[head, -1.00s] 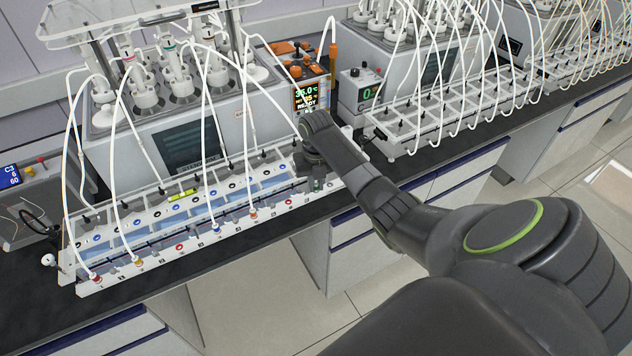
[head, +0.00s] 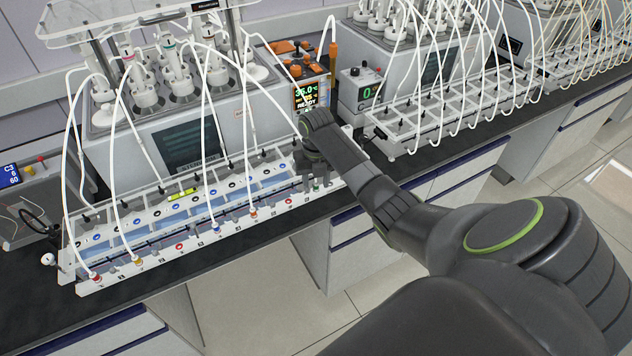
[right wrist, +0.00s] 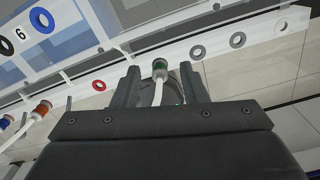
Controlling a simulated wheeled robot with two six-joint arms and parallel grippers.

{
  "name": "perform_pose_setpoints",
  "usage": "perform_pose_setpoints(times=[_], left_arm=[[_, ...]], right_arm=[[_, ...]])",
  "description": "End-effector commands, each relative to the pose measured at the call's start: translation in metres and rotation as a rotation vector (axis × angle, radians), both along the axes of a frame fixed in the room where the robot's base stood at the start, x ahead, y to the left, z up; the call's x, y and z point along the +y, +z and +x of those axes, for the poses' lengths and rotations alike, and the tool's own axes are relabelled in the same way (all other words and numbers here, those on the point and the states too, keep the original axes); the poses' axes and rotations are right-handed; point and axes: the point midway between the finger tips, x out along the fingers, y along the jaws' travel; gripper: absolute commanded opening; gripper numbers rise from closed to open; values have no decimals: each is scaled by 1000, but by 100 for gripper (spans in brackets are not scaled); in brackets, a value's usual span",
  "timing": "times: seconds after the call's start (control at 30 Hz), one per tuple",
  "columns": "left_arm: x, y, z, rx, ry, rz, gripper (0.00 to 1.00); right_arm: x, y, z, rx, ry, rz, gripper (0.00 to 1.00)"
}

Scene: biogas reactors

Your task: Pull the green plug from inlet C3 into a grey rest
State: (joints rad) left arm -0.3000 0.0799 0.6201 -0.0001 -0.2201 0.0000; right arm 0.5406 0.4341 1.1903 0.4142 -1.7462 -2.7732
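The green plug (right wrist: 160,66) with its white tube stands in the front rail, in line with a row of grey rings. The ring beneath it is hidden. Empty grey rests (right wrist: 197,52) continue to its right in the right wrist view. A bare red-ringed inlet (right wrist: 99,86) lies to its left. My right gripper (right wrist: 159,78) is open, with one finger on each side of the plug and gaps showing on both sides. In the head view this gripper (head: 313,180) is at the right end of the nearest rack. My left gripper is not in view.
The white rack (head: 75,268) carries other plugs, including an orange one (right wrist: 42,108), with looping white tubes. A reactor with a screen (head: 190,148) stands behind. A second tubed rack (head: 400,150) is to the right. The dark bench edge runs in front.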

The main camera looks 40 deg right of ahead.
Motion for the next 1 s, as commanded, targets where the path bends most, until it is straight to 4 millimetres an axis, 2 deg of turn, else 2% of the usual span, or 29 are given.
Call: perform_pose_setpoints(times=[0.17, 0.37, 0.43, 0.6, 1.0], left_arm=[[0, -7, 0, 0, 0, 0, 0], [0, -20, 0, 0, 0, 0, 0], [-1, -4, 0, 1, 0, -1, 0], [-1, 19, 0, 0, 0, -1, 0], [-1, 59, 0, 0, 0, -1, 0]], right_arm=[[-1, 28, 1, -5, 2, -3, 39], [-1, 78, 2, -8, 1, -4, 39], [0, 98, 0, -1, 1, 0, 39], [0, 124, 0, 0, 0, -1, 39], [0, 163, 0, 0, 0, 0, 39]])
